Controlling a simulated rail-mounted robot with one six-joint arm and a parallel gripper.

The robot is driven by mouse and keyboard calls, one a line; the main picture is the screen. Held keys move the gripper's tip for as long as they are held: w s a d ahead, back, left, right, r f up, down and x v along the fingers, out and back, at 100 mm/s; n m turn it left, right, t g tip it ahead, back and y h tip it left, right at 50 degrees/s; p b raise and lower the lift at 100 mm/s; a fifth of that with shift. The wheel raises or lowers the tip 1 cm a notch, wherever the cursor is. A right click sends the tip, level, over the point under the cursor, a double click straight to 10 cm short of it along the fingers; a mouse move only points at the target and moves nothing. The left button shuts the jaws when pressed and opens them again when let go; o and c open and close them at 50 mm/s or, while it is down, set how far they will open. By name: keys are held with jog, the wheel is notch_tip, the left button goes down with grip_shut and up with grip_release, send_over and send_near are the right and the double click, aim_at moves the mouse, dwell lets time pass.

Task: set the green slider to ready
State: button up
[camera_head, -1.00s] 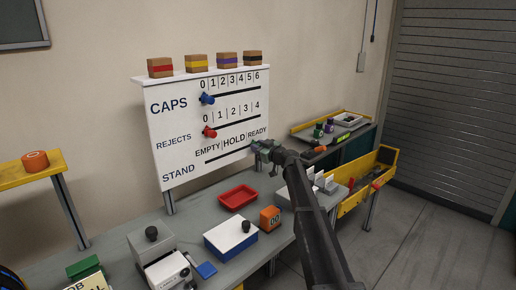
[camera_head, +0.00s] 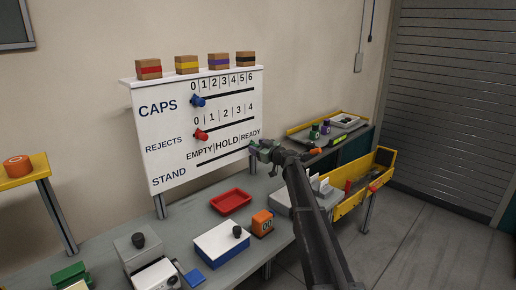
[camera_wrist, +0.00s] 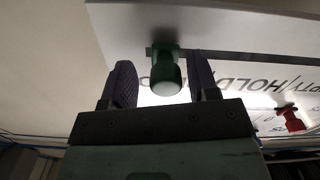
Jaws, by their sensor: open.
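The green slider (camera_wrist: 167,78) is a round knob on the STAND slot of the white board (camera_head: 158,120). In the upside-down wrist view, it sits by the end of the slot near the board's edge, past HOLD, on the READY side. The READY label is hidden there. My gripper (camera_head: 257,150) is at the board's right edge in the head view, where it hides most of the slider. In the wrist view, my gripper's fingers (camera_wrist: 161,65) are open, one on each side of the knob, with small gaps visible.
A blue slider (camera_head: 198,101) sits near 0 on CAPS and a red slider (camera_head: 201,134) near 0 on REJECTS. Several boxes stand along the board's top. A red tray (camera_head: 231,201), a blue-and-white box (camera_head: 222,243) and an orange counter (camera_head: 262,222) stand on the bench below.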

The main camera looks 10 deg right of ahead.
jog(key=shift+s, duration=0.1)
jog(key=v, duration=1)
jog(key=shift+s+d, duration=0.25)
